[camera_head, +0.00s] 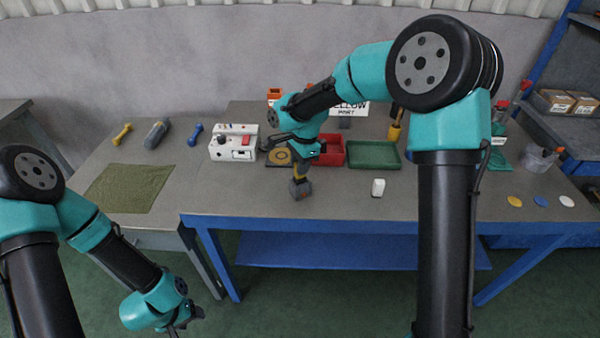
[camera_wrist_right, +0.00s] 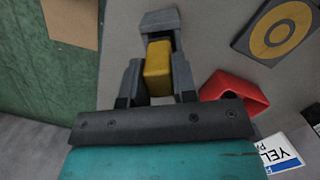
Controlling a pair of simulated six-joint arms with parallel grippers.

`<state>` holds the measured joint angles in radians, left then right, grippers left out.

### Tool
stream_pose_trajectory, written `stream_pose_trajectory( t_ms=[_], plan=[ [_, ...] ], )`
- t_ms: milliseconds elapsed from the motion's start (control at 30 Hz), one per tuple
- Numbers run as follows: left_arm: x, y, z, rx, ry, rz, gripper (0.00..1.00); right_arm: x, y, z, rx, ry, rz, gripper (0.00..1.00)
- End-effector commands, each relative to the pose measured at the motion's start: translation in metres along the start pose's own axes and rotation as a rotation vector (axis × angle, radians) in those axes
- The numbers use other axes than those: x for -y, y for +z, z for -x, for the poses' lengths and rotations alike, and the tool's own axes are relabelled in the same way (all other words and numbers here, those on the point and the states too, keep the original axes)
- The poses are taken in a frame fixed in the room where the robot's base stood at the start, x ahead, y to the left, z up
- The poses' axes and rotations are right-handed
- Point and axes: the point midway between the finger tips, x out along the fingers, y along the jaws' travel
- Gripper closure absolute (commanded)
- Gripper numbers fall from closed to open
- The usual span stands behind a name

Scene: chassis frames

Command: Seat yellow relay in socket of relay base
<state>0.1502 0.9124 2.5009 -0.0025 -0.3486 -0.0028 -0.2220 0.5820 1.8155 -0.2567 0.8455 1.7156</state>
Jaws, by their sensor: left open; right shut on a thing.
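My right gripper (camera_wrist_right: 159,82) is shut on the yellow relay (camera_wrist_right: 157,68), which stands between its two grey fingers. The relay also shows as a small yellow patch in the head view (camera_head: 300,170). A grey block, which looks like the relay base (camera_wrist_right: 160,22), lies at the far end of the relay; it also shows just below the gripper in the head view (camera_head: 299,189). I cannot tell whether the relay is inside the socket or only over it. My left gripper (camera_head: 187,320) is open and empty, low in front of the bench.
A white control box (camera_head: 232,146) stands left. A white block (camera_head: 378,188) lies right. The bench front between them is mostly clear.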

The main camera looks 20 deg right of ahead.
Motion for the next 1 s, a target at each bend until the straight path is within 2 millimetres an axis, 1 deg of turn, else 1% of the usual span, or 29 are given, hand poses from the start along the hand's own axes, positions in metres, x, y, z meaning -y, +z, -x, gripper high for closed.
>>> stream_pose_trajectory(
  t_ms=[333,433,600,667,1000],
  plan=[
    [0.0,0.0,0.0,0.0,0.0,0.0,0.44,0.002,-0.001,-0.001,0.0,0.001,0.0,0.98],
    [0.0,0.0,0.0,0.0,0.0,0.0,0.44,0.002,-0.002,-0.008,0.0,0.003,-0.001,0.98],
    [0.0,0.0,0.0,0.0,0.0,0.0,0.44,0.002,-0.005,-0.029,0.0,0.004,-0.001,0.98],
    [0.0,0.0,0.0,0.0,0.0,0.0,0.44,0.002,-0.006,-0.034,0.0,0.002,0.0,0.98],
    [0.0,0.0,0.0,0.0,0.0,0.0,0.44,0.002,-0.006,-0.036,0.0,0.001,0.0,0.98]
  ],
)
